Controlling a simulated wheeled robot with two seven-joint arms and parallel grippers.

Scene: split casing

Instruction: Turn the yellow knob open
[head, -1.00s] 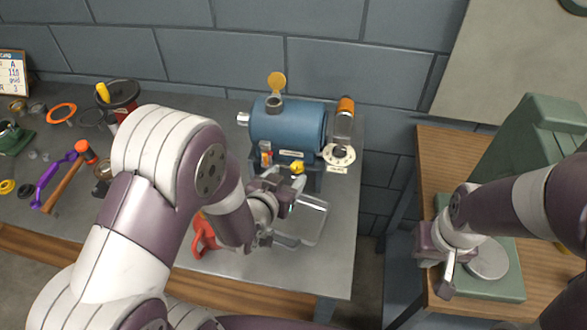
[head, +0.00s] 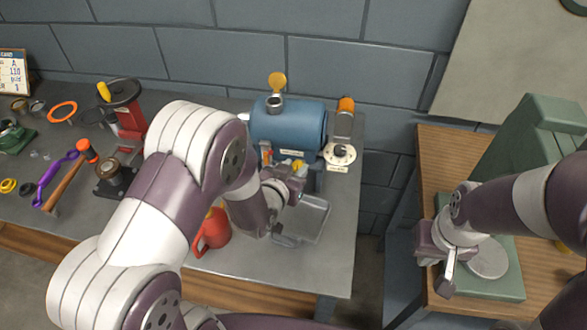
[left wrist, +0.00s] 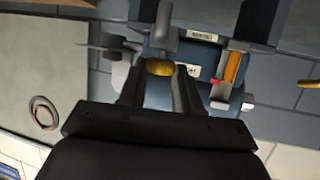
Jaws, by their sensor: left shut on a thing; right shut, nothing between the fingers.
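The yellow knob (head: 298,164) is on the front of the blue casing (head: 288,127), low down. It also shows in the left wrist view (left wrist: 160,67), between my two fingertips. My left gripper (head: 295,174) is at the front of the casing, shut on the yellow knob, and partly hides it in the head view. My right gripper (head: 440,268) is shut and empty, over the green machine on the right bench.
A clear tray (head: 309,222) lies below the casing. A red jug (head: 213,232) stands left of it, near my left arm. A white dial (head: 340,156) stands at the casing's right. Several tools and rings lie on the bench's left part.

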